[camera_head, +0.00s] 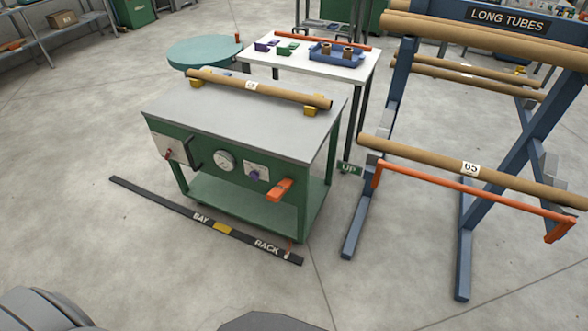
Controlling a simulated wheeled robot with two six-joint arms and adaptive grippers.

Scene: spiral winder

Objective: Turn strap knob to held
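A green bench cart (317,165) with a grey top stands left of centre. A small purple knob (254,174) sits on a white label plate (263,168) on the cart's front face; it may be the strap knob, but the label and its setting are too small to read. A round dial (224,160) is to its left and an orange handle (280,190) to its right. A brown tube (262,90) lies across yellow supports on the cart top. Neither of my grippers is in view.
A blue rack (515,170) marked LONG TUBES holds several brown tubes at the right, with an orange bar (470,188) at its front. A black floor strip (150,194) marked BAY and RACK lies before the cart. A white table (350,68) stands behind. Front floor is clear.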

